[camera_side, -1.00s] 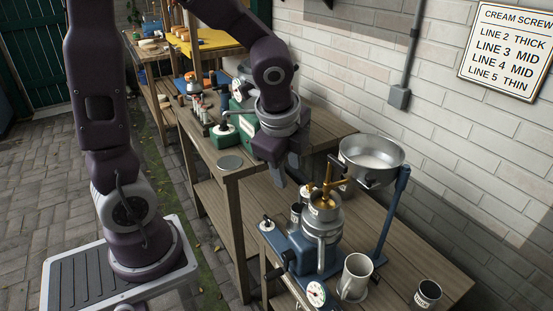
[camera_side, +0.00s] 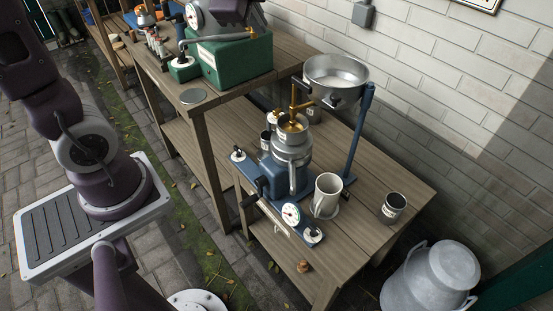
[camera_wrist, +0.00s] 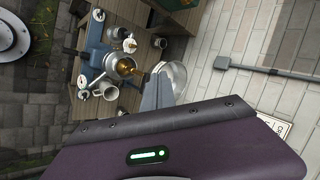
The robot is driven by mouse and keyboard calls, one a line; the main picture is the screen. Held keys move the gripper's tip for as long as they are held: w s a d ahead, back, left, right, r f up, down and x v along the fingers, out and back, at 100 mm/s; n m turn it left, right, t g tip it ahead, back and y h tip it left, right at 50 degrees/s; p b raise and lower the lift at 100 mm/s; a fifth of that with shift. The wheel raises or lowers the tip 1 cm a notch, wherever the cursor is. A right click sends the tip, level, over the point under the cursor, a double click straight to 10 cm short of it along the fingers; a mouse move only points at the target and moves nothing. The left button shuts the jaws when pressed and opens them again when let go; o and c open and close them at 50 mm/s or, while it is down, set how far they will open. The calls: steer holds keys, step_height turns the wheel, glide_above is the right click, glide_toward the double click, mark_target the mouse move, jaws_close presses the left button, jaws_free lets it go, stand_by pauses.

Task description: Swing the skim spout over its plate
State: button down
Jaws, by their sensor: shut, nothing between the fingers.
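The blue-based separator (camera_side: 286,180) stands on the lower bench, with a metal bowl and a brass fitting (camera_side: 293,110) on top. It also shows in the wrist view (camera_wrist: 122,64). I cannot tell which part is the skim spout. A grey tube (camera_side: 222,36) runs along the green machine (camera_side: 235,60) on the upper bench. A round grey plate (camera_side: 193,96) lies at that bench's near corner; I cannot tell if it is the spout's plate. My gripper (camera_wrist: 158,82) is shut and empty, beside the brass fitting in the wrist picture.
A wide metal basin (camera_side: 336,75) sits on a blue post (camera_side: 360,130). A pale mug (camera_side: 327,196) and a dark cup (camera_side: 393,208) stand on the lower bench (camera_side: 405,185). A milk can (camera_side: 430,280) stands at lower right. The brick wall closes the back.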

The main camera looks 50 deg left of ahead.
steer(key=w+r+m+t+h, duration=0.4)
steer(key=w+r+m+t, duration=0.3)
steer(key=w, duration=0.5)
steer(key=s+f+m+g+h, duration=0.65)
steer(key=s+f+g, duration=0.65)
steer(key=s, duration=0.4)
glide_above(281, 173)
steer(key=s+d, duration=0.2)
steer(key=d, duration=0.1)
steer(key=shift+y, duration=0.25)
steer(key=shift+s+f, duration=0.2)
steer(key=shift+f, duration=15.2)
